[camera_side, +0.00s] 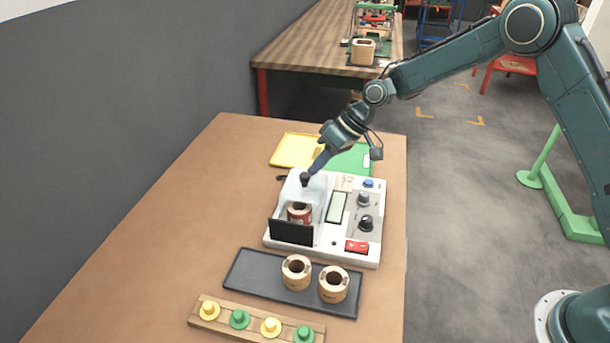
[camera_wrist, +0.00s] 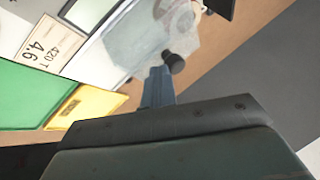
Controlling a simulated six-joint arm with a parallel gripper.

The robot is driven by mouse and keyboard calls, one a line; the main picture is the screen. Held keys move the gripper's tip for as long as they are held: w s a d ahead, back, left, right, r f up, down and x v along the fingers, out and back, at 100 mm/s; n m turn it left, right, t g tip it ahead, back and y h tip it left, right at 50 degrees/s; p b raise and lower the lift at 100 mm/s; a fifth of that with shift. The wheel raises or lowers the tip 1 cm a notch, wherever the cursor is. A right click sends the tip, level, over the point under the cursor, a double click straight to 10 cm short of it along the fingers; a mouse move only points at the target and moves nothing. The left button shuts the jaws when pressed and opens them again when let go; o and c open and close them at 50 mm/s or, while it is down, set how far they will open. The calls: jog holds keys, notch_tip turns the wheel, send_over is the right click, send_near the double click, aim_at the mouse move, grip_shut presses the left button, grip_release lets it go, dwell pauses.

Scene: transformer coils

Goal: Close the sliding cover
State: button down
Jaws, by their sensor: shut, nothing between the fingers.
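The sliding cover (camera_side: 312,190) is a clear box on the left part of the white tester (camera_side: 345,250), with a black knob (camera_side: 305,179) on top. A black panel (camera_side: 291,232) stands upright at its front. A coil with a red band (camera_side: 299,212) sits inside, behind the panel. My gripper (camera_side: 314,166) is shut and empty, at the knob's far side. In the wrist view my gripper's fingertips (camera_wrist: 160,72) are close beside the knob (camera_wrist: 174,62); I cannot tell whether they touch it. The cover (camera_wrist: 150,35) shows clear there, with the coil blurred behind it.
A dark tray (camera_side: 264,271) with two tan coils (camera_side: 333,284) lies in front of the tester. A wooden strip (camera_side: 230,324) with yellow and green pegs is nearer. Yellow (camera_side: 293,150) and green (camera_side: 352,160) trays lie behind. The table's left side is clear.

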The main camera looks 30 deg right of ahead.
aim_at(325, 187)
jog(key=s+a, duration=0.4)
jog(key=shift+s+a, duration=0.25)
jog(key=shift+s, duration=0.1)
jog(key=shift+d, duration=0.1)
jog(key=shift+w+d, duration=0.2)
jog(key=shift+d, duration=0.35)
jog(key=d, duration=0.1)
jog(key=w+d, duration=0.1)
jog(key=d, duration=0.1)
jog(key=shift+w+d+r, duration=0.15)
jog(key=shift+r, duration=0.15)
jog(key=v, duration=0.9)
jog(key=shift+r, duration=0.3)
jog(key=shift+d+r, duration=0.1)
